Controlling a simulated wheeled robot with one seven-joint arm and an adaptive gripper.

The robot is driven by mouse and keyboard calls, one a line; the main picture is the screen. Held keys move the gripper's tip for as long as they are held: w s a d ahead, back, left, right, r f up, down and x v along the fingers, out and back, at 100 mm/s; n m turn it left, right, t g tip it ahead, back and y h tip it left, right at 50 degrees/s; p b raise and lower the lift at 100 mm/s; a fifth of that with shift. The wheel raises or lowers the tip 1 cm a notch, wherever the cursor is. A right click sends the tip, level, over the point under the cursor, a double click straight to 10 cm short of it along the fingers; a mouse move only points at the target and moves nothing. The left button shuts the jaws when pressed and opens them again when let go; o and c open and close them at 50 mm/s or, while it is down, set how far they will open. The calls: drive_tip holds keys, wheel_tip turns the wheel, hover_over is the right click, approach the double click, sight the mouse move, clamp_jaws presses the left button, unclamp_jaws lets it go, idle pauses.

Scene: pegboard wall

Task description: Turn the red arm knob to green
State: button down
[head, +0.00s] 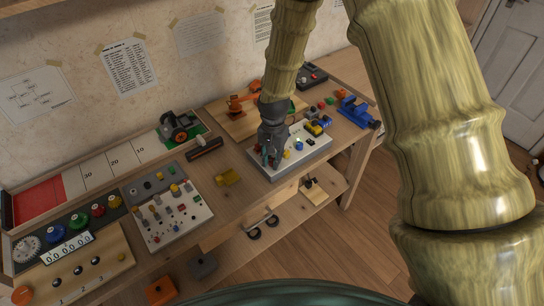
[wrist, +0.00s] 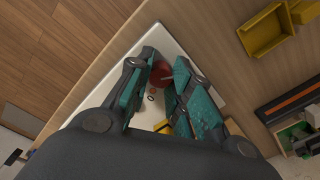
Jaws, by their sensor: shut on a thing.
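The red arm knob (wrist: 161,74) shows between the two teal-padded fingers of my gripper (wrist: 164,66) in the wrist view. The fingers are shut on it, one on each side. The knob sits on a white panel (wrist: 178,42). In the head view my gripper (head: 271,160) points down at the left end of this white panel (head: 315,148) and hides most of the knob. No marking on the knob can be read. A small green spot (head: 298,139) shows on the panel.
A blue knob (head: 299,146) and a yellow part (head: 287,155) stand on the panel close to my gripper. A yellow tray (head: 228,177) lies to the left. A blue vise (head: 357,112) is at the right. A second panel with several knobs (head: 172,213) is further left.

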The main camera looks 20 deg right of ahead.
drive_tip(key=shift+n, duration=0.4)
drive_tip(key=c, duration=1.3)
unclamp_jaws()
drive_tip(key=shift+o, duration=0.2)
drive_tip(key=shift+r, duration=0.1)
wheel_tip(320, 180, up, 12)
